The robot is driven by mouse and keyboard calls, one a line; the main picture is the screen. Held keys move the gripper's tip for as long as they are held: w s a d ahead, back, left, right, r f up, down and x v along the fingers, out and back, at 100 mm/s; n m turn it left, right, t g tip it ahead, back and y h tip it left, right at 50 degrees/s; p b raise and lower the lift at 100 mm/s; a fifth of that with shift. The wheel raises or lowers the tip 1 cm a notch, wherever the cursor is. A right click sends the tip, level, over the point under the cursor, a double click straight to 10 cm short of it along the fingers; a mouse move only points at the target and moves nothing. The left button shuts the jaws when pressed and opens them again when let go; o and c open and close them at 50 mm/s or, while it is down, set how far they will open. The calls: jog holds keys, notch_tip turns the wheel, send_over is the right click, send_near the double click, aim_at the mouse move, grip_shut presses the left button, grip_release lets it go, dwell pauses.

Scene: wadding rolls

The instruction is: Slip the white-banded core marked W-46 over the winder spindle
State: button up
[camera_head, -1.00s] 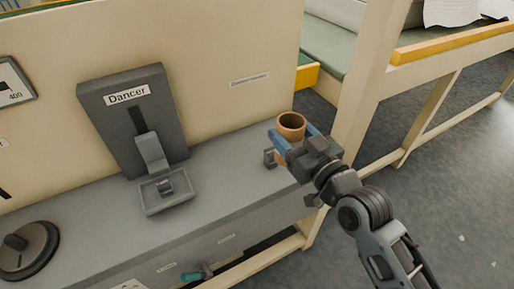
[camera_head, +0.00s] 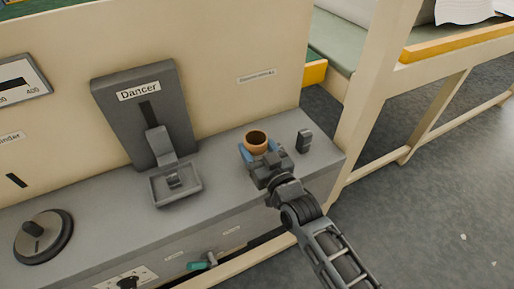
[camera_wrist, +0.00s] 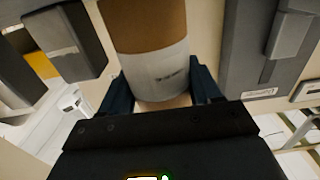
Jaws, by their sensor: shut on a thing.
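A brown tubular core (camera_head: 256,142) stands roughly upright between the blue fingers of my gripper (camera_head: 263,158), its open top showing a dark hollow. In the wrist view the core (camera_wrist: 148,28) has a white band (camera_wrist: 160,74) with a small dark marking, too blurred to read. My gripper (camera_wrist: 161,88) is shut on the core around its banded part. It is over the grey ledge, right of the Dancer unit; I cannot tell whether the core's lower end touches the ledge. I cannot make out the winder spindle for certain.
The Dancer unit (camera_head: 140,112) rises behind the ledge (camera_head: 228,195), with a tray (camera_head: 173,190) in front. A small dark block (camera_head: 304,140) stands right of my gripper. A round knobbed disc (camera_head: 43,238) is at far left. A cream post (camera_head: 375,75) stands right of the ledge.

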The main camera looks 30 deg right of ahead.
jog(key=shift+f, duration=0.2)
jog(key=shift+f, duration=0.15)
jog(key=o, duration=1.1)
jog(key=shift+c, duration=0.2)
jog(key=shift+r, duration=0.25)
jog(key=shift+s+f, duration=0.1)
jog(key=shift+s, duration=0.25)
jog(key=s+b, duration=0.1)
jog(key=s, duration=1)
jog(key=shift+s+b, duration=0.2)
jog(key=shift+b, duration=0.2)
